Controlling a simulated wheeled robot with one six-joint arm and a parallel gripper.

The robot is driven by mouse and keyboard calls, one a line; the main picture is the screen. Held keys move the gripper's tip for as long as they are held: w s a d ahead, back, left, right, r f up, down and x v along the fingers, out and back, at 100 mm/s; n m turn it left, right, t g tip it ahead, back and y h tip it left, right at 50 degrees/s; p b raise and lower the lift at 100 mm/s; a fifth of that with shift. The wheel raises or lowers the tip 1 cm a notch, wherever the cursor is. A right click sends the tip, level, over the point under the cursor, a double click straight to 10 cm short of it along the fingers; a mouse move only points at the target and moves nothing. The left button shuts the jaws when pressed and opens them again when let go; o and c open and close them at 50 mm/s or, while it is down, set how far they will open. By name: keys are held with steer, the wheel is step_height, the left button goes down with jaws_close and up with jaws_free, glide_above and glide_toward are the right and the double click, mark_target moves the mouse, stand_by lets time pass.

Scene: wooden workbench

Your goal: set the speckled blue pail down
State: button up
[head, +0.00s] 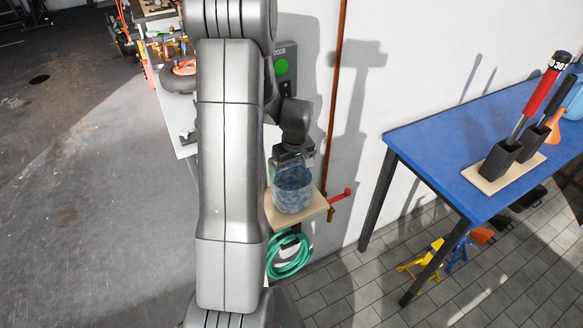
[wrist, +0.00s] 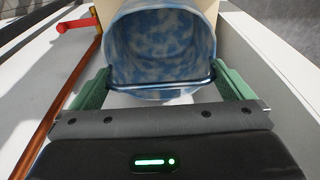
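The speckled blue pail (head: 292,190) is upright over a small pale wooden shelf (head: 318,208) at the wall in the head view. Whether its base touches the shelf or hovers just above it, I cannot tell. In the wrist view the pail (wrist: 160,45) fills the top middle, with its dark rim and thin handle on the near side. My gripper (wrist: 161,80) has its green fingers spread to the pail's width, one against each side. In the head view my gripper (head: 291,160) is at the top of the pail, pointing down.
A red-handled valve (head: 341,195) on a copper pipe sticks out just right of the shelf. A coiled green hose (head: 289,257) hangs below it. A blue table (head: 430,150) with black holders (head: 500,160) stands at the right. A green button box (head: 284,68) is on the wall above.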

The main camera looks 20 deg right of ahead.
steer(key=shift+r, duration=0.1)
steer(key=shift+r, duration=0.5)
step_height(320, 180, up, 11)
steer(key=s+b, duration=0.1)
steer(key=shift+s, duration=0.4)
steer(key=shift+d, duration=0.2)
